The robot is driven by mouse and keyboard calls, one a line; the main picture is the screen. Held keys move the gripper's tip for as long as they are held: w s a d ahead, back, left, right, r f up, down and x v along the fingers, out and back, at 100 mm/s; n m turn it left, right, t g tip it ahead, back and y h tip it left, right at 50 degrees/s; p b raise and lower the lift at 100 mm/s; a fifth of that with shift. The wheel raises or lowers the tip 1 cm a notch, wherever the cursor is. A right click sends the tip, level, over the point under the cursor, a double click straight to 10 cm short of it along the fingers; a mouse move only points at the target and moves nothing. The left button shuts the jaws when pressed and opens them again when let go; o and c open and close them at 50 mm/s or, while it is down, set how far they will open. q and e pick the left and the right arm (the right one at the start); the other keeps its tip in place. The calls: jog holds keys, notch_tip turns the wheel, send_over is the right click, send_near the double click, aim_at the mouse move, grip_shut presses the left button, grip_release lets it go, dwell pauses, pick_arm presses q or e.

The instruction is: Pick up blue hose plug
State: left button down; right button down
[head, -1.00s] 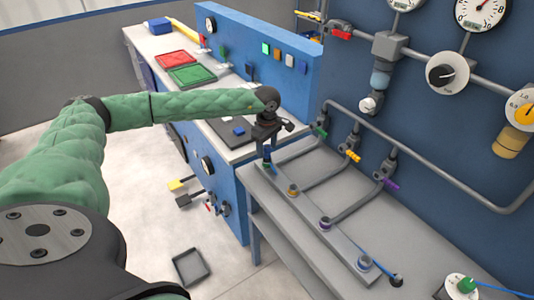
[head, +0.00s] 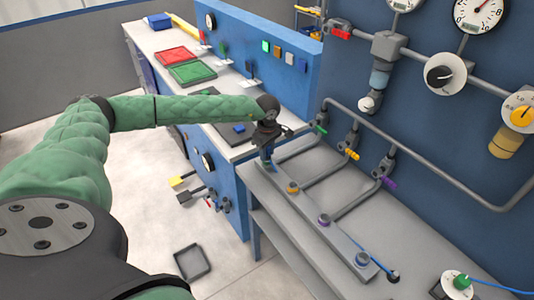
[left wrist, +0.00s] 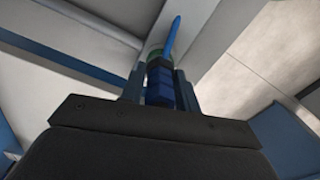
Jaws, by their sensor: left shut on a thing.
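The blue hose plug (left wrist: 160,84) is between the two fingers of my left gripper (left wrist: 159,88) in the left wrist view. A thin blue stem (left wrist: 172,38) rises past its far end, beside a green ring (left wrist: 154,54). In the head view my left gripper (head: 267,155) points down at the far end of the grey manifold bar (head: 312,221), shut on the plug. The fingers hide most of the plug there. I cannot tell whether the plug is still seated in the green-ringed port. My right gripper is not in view.
The bar also carries orange (head: 293,187), purple (head: 324,220) and blue (head: 362,258) ringed ports. Wall valves with green (head: 320,129), yellow (head: 348,153) and purple (head: 386,182) handles stand close to the right. A bench with red (head: 178,56) and green (head: 192,74) trays lies behind.

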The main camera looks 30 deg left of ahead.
pick_arm(q)
jog(key=shift+r, duration=0.1)
